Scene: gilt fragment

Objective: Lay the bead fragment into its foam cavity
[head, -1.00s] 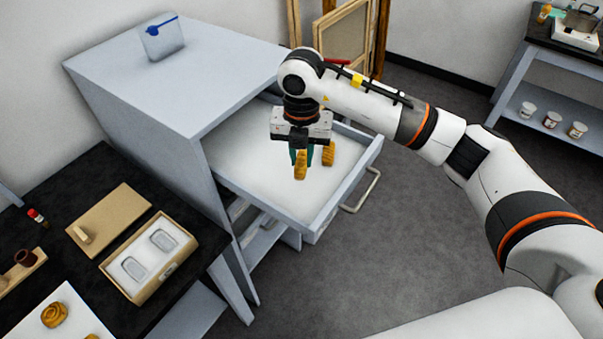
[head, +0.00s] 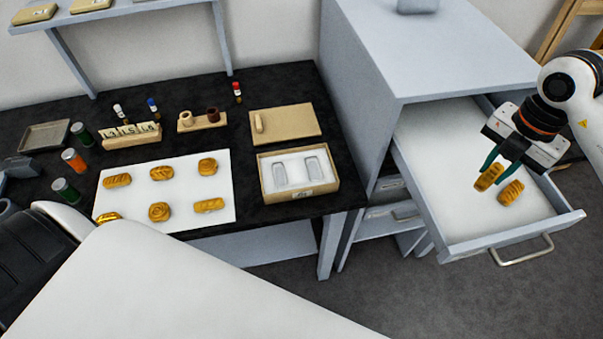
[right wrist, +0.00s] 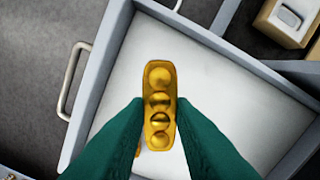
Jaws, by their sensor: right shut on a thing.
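My right gripper (head: 494,168) is shut on a gold bead fragment (head: 488,177) above the open drawer (head: 440,205). In the right wrist view, the fragment (right wrist: 159,105) is a short bar with a row of rounded beads, its lower part between the teal fingertips (right wrist: 160,125). A second gold fragment (head: 510,193) shows in the drawer, right of the held one. The foam insert (head: 297,170) lies in an open cardboard box (head: 264,183) on the black table. It has two visible cavities, left (head: 279,174) and right (head: 314,167), both empty. My left gripper is out of view.
A white sheet (head: 185,184) with several gold fragments lies left of the box. The box lid (head: 290,127) lies behind it. Jars, bottles and a lettered block (head: 130,138) stand further left.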

